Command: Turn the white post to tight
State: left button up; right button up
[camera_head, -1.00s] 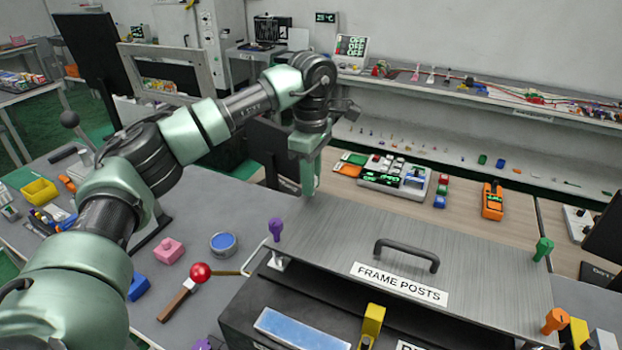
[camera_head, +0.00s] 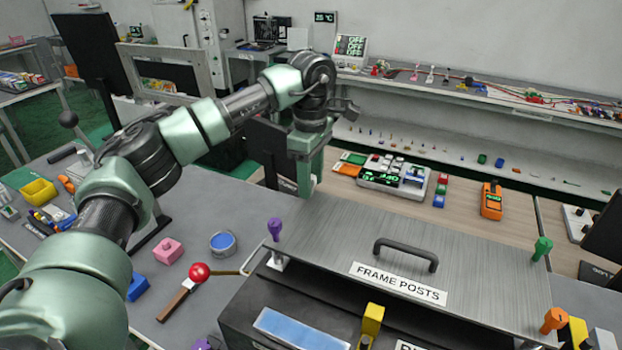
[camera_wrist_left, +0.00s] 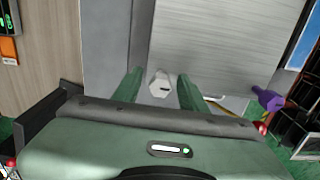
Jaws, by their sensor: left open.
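The white post (camera_wrist_left: 160,84) stands at a corner of the grey metal plate (camera_wrist_left: 205,50), with a dark slot mark on its top. In the head view only a small white bit (camera_head: 315,181), probably the post, shows beside my gripper; the rest is hidden. My left gripper (camera_head: 307,182) is open at the plate's far left corner. In the left wrist view the two green fingers of the gripper (camera_wrist_left: 158,92) stand on either side of the post, with gaps visible. I cannot tell how deep the fingers reach. My right gripper is out of view.
A purple post (camera_head: 275,229), a green post (camera_head: 543,248) and an orange post (camera_head: 554,320) mark other plate corners. A dark handle (camera_head: 406,252) rises from the plate beside a FRAME POSTS label (camera_head: 398,284). A red-knobbed lever (camera_head: 199,273) sits at front left.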

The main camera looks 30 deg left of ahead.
pick_arm(q)
notch_tip(320, 180, up, 7)
jog(key=shift+d+b, duration=0.1)
jog(key=shift+b, duration=0.75)
jog(key=shift+r, duration=0.4)
